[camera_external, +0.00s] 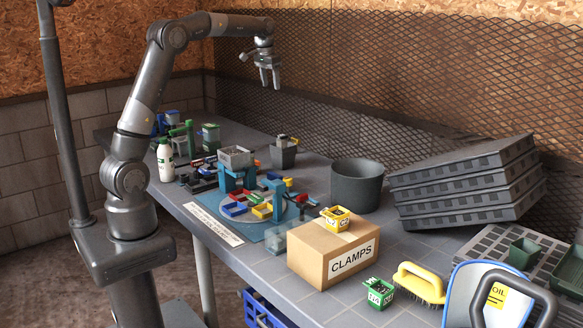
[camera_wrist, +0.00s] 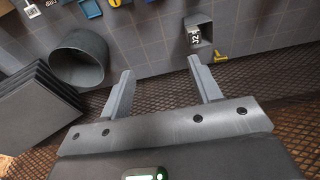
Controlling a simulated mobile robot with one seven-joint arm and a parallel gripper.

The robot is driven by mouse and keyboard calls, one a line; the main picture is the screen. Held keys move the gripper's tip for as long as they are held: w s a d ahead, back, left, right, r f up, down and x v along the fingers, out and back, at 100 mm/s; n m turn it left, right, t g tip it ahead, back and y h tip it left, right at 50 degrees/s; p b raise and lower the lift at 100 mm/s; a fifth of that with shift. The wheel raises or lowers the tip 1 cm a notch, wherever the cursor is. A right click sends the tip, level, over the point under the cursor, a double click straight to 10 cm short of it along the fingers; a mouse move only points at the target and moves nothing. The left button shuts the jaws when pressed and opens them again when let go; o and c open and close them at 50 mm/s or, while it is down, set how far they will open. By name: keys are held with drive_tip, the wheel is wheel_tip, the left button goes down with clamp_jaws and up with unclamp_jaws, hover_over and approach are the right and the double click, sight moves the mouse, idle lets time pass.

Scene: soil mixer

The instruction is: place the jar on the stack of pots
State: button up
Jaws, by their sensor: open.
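My gripper (camera_external: 270,86) is open and empty, raised above the far part of the table. Its two fingers also show apart in the wrist view (camera_wrist: 160,66). A grey square pot (camera_external: 284,157) stands below it on the table; I cannot tell whether it is several pots stacked. The pot (camera_wrist: 203,48) also shows in the wrist view, beyond the fingertips, with a small white-labelled item (camera_wrist: 194,37) at its mouth. No thing is clearly a jar; small labelled containers, one yellow (camera_external: 335,218) on the cardboard box and one green (camera_external: 380,294) on the table, may be meant.
A grey bucket (camera_external: 357,187) and stacked dark trays (camera_external: 465,195) stand right of the pot. A CLAMPS box (camera_external: 335,257) is nearer the front. A blue-framed mixer with coloured bins (camera_external: 237,178) and a white bottle (camera_external: 165,160) are left. Mesh (camera_external: 340,80) backs the table.

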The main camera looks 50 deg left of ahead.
drive_tip(key=s+d+r+t, duration=0.15)
drive_tip(key=s+d, duration=0.25)
drive_tip(key=s, duration=0.7)
drive_tip(key=s+d+r+t, duration=0.15)
drive_tip(key=s+d, duration=0.25)
drive_tip(key=s, duration=0.6)
drive_tip(key=s+d+f, duration=0.1)
drive_tip(key=s+f, duration=0.3)
drive_tip(key=s, duration=0.4)
drive_tip(key=s+d+f, duration=0.2)
drive_tip(key=s+f, duration=0.3)
drive_tip(key=s, duration=0.4)
drive_tip(key=shift+d+t, duration=0.15)
drive_tip(key=shift+t, duration=0.15)
